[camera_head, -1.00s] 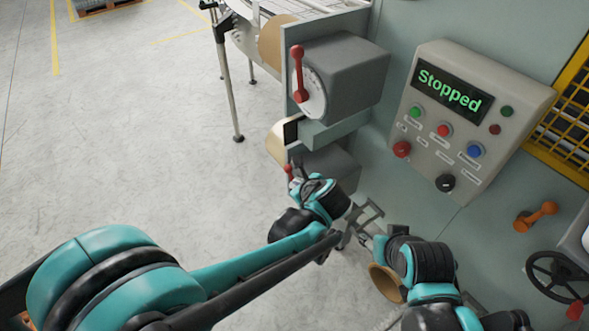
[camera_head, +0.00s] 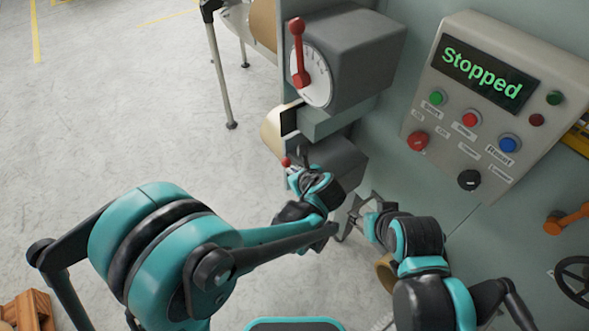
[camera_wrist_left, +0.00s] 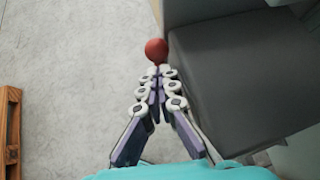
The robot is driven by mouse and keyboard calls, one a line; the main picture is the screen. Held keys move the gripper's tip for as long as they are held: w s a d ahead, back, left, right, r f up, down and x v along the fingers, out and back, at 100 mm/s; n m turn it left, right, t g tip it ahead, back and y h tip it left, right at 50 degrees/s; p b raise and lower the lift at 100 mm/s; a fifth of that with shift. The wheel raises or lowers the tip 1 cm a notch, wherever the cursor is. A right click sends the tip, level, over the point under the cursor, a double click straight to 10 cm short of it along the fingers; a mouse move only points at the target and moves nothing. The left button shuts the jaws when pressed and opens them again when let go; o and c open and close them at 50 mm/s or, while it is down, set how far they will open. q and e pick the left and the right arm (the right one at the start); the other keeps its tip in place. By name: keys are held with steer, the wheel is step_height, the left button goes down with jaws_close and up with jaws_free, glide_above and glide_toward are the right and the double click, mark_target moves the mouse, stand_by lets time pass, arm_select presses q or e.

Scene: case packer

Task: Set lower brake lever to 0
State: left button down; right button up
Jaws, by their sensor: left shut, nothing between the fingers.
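The lower brake lever shows as a red knob (camera_head: 286,162) at the left side of the lower grey brake box (camera_head: 340,158); its shaft and dial are hidden behind my left gripper. In the left wrist view the red knob (camera_wrist_left: 156,49) is just beyond the fingertips. My left gripper (camera_head: 292,174) is shut and empty, with its tips (camera_wrist_left: 157,72) close to the knob; I cannot tell whether they touch it. My right gripper (camera_head: 358,215) appears open, near the machine's side, right of and below the lower box.
The upper brake box (camera_head: 355,55) with its red lever (camera_head: 298,55) and white dial stands directly above. A control panel (camera_head: 490,100) reading "Stopped" is to the right. An orange handle (camera_head: 570,221) and black handwheel (camera_head: 577,278) are at far right.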

arm_select(q)
steer(key=shift+w+a+f, duration=0.15)
steer(key=shift+w+f, duration=0.15)
arm_select(e)
steer(key=shift+w+f, duration=0.2)
steer(key=shift+w, duration=0.2)
arm_select(q)
steer(key=shift+b+x, duration=0.6)
steer(key=shift+x, duration=0.25)
steer(key=shift+a+r, duration=0.15)
arm_select(e)
steer(key=shift+s+f, duration=0.2)
steer(key=shift+f, duration=0.25)
